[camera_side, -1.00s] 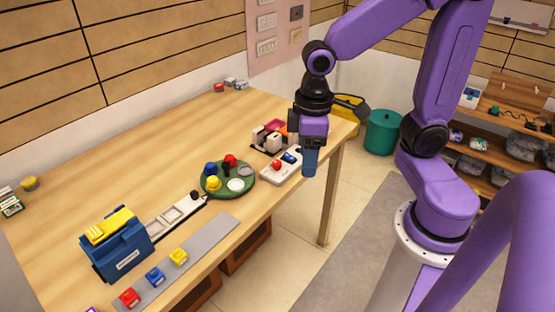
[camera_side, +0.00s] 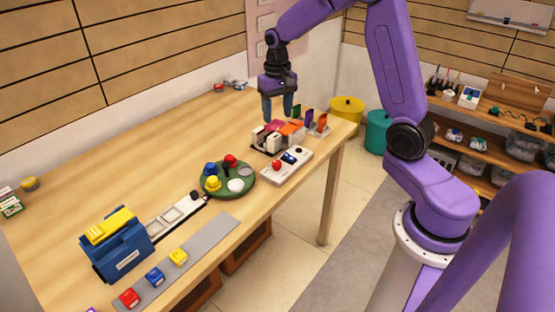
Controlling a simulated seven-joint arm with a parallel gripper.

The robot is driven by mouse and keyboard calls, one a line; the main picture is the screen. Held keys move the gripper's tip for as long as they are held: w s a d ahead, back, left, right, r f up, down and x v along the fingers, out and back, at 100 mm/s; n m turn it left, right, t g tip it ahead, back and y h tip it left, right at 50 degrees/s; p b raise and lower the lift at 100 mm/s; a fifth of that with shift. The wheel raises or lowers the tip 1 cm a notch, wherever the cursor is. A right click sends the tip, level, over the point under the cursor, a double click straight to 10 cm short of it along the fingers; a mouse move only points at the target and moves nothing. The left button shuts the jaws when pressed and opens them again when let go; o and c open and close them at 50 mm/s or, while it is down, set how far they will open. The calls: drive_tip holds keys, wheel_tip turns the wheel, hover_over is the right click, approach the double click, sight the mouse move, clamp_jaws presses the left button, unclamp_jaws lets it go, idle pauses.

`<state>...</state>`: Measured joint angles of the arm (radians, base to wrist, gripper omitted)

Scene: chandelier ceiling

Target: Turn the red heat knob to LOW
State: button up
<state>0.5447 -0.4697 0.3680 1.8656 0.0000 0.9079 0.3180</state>
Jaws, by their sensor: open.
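A red round knob (camera_side: 277,165) sits at the left end of a white control box (camera_side: 297,168) with a small dark blue display, near the table's right front edge. The knob's setting and any LOW marking are too small to read. My gripper (camera_side: 278,117) points down with its two blue fingers apart and nothing between them. It is above and behind the control box, over or just behind a rack of coloured pieces, and apart from the knob.
The rack (camera_side: 268,137) with white, red and orange pieces stands behind the control box. A green round board (camera_side: 227,181) with coloured knobs lies to its left. A blue caddy (camera_side: 117,246) and coloured blocks are farther left. The table's back middle is clear.

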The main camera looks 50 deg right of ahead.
sight(277, 163)
wheel_tip(277, 163, down, 17)
drive_tip(key=shift+f, duration=0.15)
idle(0.5)
drive_tip(key=c, duration=1.1)
